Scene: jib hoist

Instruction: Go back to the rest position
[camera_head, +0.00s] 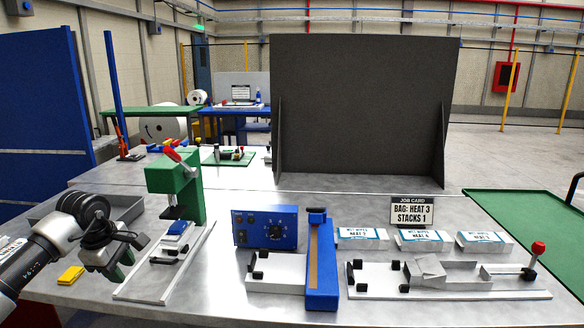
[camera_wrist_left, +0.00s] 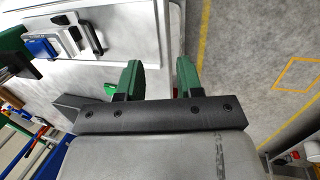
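My left gripper (camera_head: 119,270) is in the lower left of the head view, at the left end of the metal table (camera_head: 222,283). In the left wrist view, its two green fingers (camera_wrist_left: 158,75) stand apart with nothing between them. They are over the table's edge, with grey floor below on the right. The green press (camera_head: 188,192) stands to the right of this gripper, on a white base plate. My right gripper is in neither view.
A yellow block (camera_head: 71,275) lies left of the gripper. A grey tray (camera_head: 122,208) stands behind it. A blue control box (camera_head: 265,227), a blue sealer (camera_head: 321,265), white packs (camera_head: 420,240) and a red-knobbed fixture (camera_head: 450,284) stand to the right. A dark panel (camera_head: 365,105) rises behind.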

